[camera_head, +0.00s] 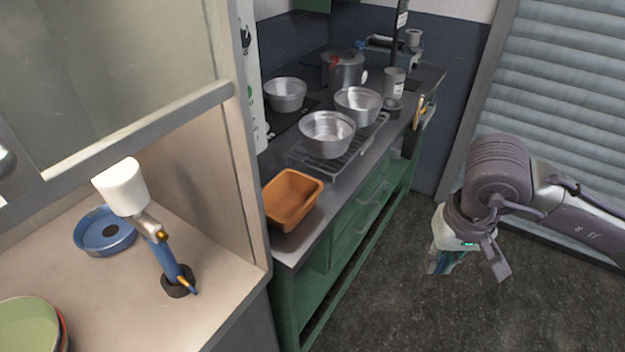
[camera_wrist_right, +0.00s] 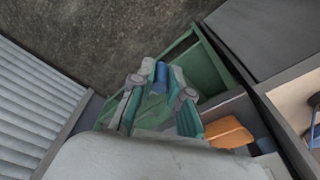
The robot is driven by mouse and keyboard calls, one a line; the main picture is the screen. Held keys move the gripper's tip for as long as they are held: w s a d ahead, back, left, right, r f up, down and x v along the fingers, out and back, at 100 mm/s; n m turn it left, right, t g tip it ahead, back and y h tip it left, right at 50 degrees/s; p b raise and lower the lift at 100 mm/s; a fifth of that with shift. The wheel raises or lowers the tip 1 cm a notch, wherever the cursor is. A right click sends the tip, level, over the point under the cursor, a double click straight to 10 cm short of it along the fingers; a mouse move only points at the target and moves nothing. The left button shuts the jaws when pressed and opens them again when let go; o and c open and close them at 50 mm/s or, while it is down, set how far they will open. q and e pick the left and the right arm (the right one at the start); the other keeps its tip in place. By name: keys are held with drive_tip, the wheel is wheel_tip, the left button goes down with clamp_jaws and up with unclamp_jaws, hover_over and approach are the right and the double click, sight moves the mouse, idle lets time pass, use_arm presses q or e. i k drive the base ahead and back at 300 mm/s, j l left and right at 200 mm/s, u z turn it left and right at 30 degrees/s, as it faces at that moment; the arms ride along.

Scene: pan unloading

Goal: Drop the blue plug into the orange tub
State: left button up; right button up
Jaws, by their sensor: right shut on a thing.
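The blue plug (camera_wrist_right: 161,78) is between the fingers of my right gripper (camera_wrist_right: 160,88) in the right wrist view. In the head view my right gripper (camera_head: 445,262) hangs in the air over the dark floor, right of the green bench, with its fingers pointing down; the plug is hard to make out there. The orange tub (camera_head: 292,201) sits on the near left end of the bench top, well left of the gripper. It also shows in the right wrist view (camera_wrist_right: 229,134), apart from the fingers. I see no contents in it. My left gripper is not in view.
Metal pans (camera_head: 327,134) and a lidded pot (camera_head: 343,70) stand behind the tub on the bench (camera_head: 345,215). A pale counter at left holds a spray gun (camera_head: 160,240) and a blue dish (camera_head: 104,232). Open floor lies between bench and gripper; a shutter (camera_head: 560,110) is behind my arm.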

sight(299, 202)
drive_tip(key=i+l+u, duration=0.45)
drive_tip(key=u, duration=0.25)
drive_tip(key=i+l+u, duration=0.15)
drive_tip(key=l+u, duration=0.2)
drive_tip(key=u, duration=0.3)
